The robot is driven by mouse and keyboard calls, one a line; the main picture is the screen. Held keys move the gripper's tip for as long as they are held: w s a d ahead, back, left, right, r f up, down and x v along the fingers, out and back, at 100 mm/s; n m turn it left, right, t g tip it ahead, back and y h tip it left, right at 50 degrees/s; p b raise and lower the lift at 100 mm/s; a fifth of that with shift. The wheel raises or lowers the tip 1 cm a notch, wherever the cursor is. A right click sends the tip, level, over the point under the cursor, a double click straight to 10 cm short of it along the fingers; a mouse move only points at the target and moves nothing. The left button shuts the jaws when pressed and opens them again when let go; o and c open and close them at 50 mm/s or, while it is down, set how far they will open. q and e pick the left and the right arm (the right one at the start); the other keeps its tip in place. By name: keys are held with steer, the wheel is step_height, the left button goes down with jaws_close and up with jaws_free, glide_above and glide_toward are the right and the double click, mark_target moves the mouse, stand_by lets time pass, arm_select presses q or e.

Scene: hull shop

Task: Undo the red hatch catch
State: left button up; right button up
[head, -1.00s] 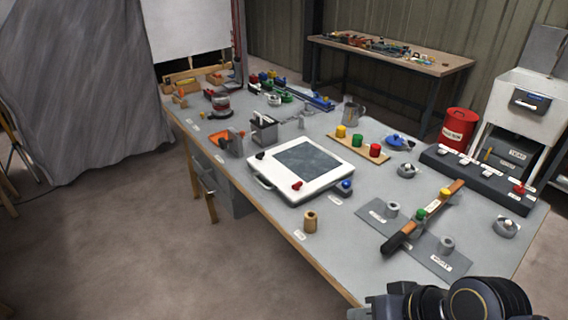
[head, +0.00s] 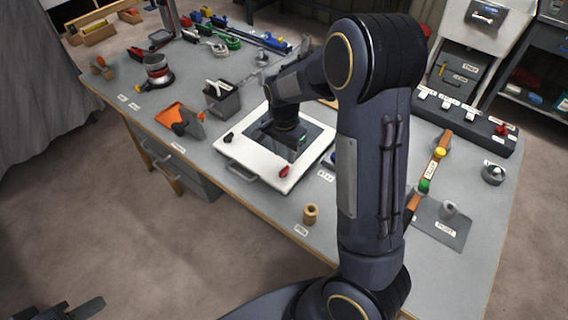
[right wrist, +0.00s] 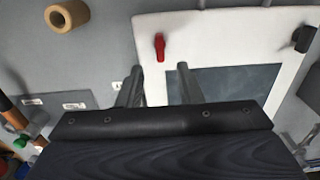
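The white hatch (head: 256,176) with a dark window lies on the workbench. Its red catch (head: 284,171) is on the near edge of the frame, and a black catch (head: 228,136) is at the left corner. In the right wrist view the red catch (right wrist: 160,46) stands beyond the fingertips, untouched. My right gripper (right wrist: 157,78) is open and empty, its two fingers apart above the hatch. In the head view my right arm hides part of the hatch. My left gripper (head: 84,310) shows only partly at the lower left, away from the bench.
A wooden ring-shaped piece (head: 310,214) stands near the front edge, right of the hatch. A grey box (head: 222,98) and an orange bin (head: 181,117) stand left of the hatch. A dark switch strip (head: 462,118) lies at the right.

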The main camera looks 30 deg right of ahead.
mark_target(284, 169)
step_height(284, 169, down, 7)
steer(key=shift+f, duration=0.1)
stand_by(0.3)
steer(key=shift+c, duration=0.4)
jaws_close()
